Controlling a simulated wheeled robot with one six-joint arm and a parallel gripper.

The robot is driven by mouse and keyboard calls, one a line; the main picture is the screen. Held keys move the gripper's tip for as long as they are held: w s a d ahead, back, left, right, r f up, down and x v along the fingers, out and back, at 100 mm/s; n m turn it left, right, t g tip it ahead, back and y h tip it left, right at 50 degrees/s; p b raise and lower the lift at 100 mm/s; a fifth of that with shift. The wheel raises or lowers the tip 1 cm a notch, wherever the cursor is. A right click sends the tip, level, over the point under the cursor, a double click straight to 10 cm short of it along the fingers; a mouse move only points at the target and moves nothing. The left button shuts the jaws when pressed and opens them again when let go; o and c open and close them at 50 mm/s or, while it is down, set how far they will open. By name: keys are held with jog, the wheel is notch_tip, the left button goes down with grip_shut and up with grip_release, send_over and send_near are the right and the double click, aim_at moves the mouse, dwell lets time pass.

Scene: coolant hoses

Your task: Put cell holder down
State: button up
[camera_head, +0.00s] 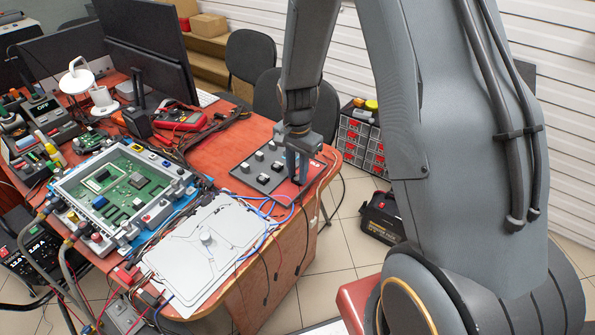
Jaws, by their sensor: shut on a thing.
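My gripper (297,170) points down over the right part of a dark grey plate (240,181) on the red table. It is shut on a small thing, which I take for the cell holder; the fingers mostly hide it. The plate bears several small silver-and-black blocks (263,179), to the left of my fingers. I cannot tell whether the held thing touches the plate.
Loose dark cables (205,130) run behind. The table's right edge is close to the plate. A red-drawer cabinet (360,140) stands beyond.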

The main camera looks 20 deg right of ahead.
aim_at(297, 178)
jog(key=o, duration=1)
notch_tip(297, 178, up, 12)
jog(key=b, duration=0.2)
jog(key=s+n, duration=0.3)
jog(key=s, duration=0.2)
jog(key=s+n, duration=0.4)
jog(key=s, duration=0.2)
jog(key=s+n, duration=0.3)
jog(key=s, duration=0.3)
jog(key=shift+s+r+n+t, duration=0.15)
jog(key=shift+r+n+t, duration=0.15)
jog(key=shift+n, duration=0.1)
